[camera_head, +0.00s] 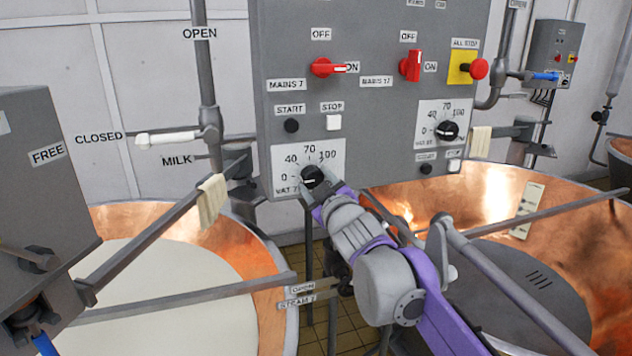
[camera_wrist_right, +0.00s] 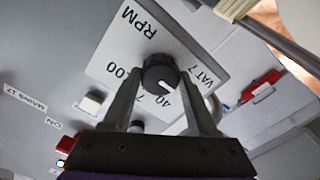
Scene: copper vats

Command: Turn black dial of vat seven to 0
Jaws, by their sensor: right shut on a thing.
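The black dial of vat seven (camera_head: 312,177) sits on a white scale plate (camera_head: 282,157) low on the left of the grey control panel. The scale reads 0, 40, 70, 100. In the right wrist view the dial (camera_wrist_right: 159,74) stands between the two fingers of my right gripper (camera_wrist_right: 160,84), which is shut on it. The dial's white mark points toward the side of the 40; the 0 is not clear there. In the head view my right gripper (camera_head: 323,192) reaches the dial from below right. My left gripper is not in view.
A second black dial (camera_head: 447,131) is at the panel's right. Red mains switches (camera_head: 327,68) and a red all-stop button (camera_head: 479,68) are above. START (camera_head: 292,126) and STOP (camera_head: 333,122) buttons sit just over the scale. Copper vats (camera_head: 285,290) with bars stand below on both sides.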

